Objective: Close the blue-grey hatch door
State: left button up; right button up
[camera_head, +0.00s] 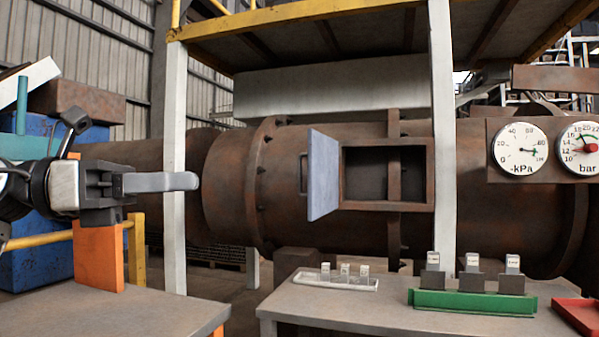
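The blue-grey hatch door (323,174) stands open, swung outward from the left side of a square opening in a large rusty pipe. A small dark handle (304,173) shows at the door's left side. The rusty hatch frame (388,206) surrounds the dark opening. My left gripper (190,181) is left of the door, apart from it, with its grey finger pointing right. It shows side-on, so I cannot tell whether it is open or shut. It appears empty. My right gripper is not in view.
A white post (174,170) stands behind my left gripper, and another (442,130) just right of the hatch. A grey table (400,312) below holds a white tray (335,281) and a green rack (472,303). Gauges (520,149) are at right. An orange block (98,255) is below my gripper.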

aim_at(323, 153)
jog(key=i, duration=1.7)
